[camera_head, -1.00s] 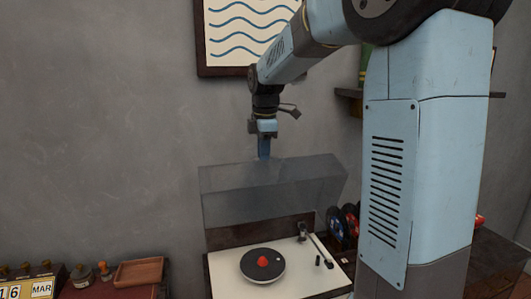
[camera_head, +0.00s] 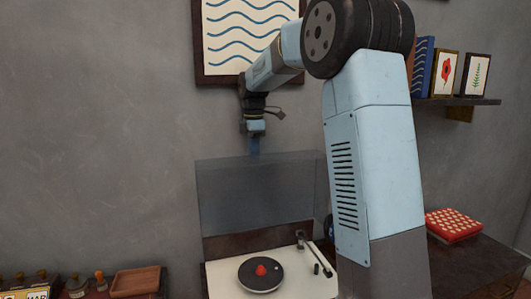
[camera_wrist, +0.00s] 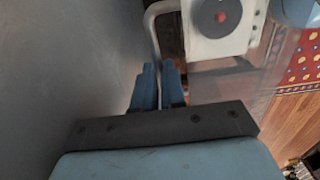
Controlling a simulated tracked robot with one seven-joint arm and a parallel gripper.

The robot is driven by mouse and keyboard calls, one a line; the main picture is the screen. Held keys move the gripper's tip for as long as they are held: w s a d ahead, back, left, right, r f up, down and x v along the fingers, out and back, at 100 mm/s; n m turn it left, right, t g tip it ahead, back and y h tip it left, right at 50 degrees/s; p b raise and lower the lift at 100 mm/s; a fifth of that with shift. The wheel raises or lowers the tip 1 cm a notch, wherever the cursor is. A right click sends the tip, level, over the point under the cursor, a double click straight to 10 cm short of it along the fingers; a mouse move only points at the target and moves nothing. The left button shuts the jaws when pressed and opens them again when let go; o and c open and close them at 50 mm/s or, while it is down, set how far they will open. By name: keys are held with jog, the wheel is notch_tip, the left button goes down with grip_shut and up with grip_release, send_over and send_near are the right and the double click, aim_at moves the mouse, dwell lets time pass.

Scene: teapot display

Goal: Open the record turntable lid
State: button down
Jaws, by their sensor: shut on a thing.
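The record turntable (camera_head: 222,280) has a pale deck with a dark round platter (camera_head: 248,284) and a red piece at the platter's centre. Its clear grey lid (camera_head: 258,200) stands raised, nearly upright, along the back of the deck. My gripper (camera_head: 255,150) points down at the top edge of the lid and is shut on it; the exact contact is hard to make out. In the wrist view my gripper's blue fingers (camera_wrist: 159,82) are close together, with the turntable deck (camera_wrist: 204,46) beyond them.
A grey wall stands close behind the lid, with a framed wave picture (camera_head: 245,40) on it. A wooden tray (camera_head: 136,281) lies at the lower left. A red patterned box (camera_head: 453,225) and a shelf (camera_head: 455,101) are at the right.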

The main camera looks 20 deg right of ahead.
jog(key=c, duration=1.5)
grip_release()
notch_tip(320, 180, up, 7)
jog(key=shift+r, duration=0.2)
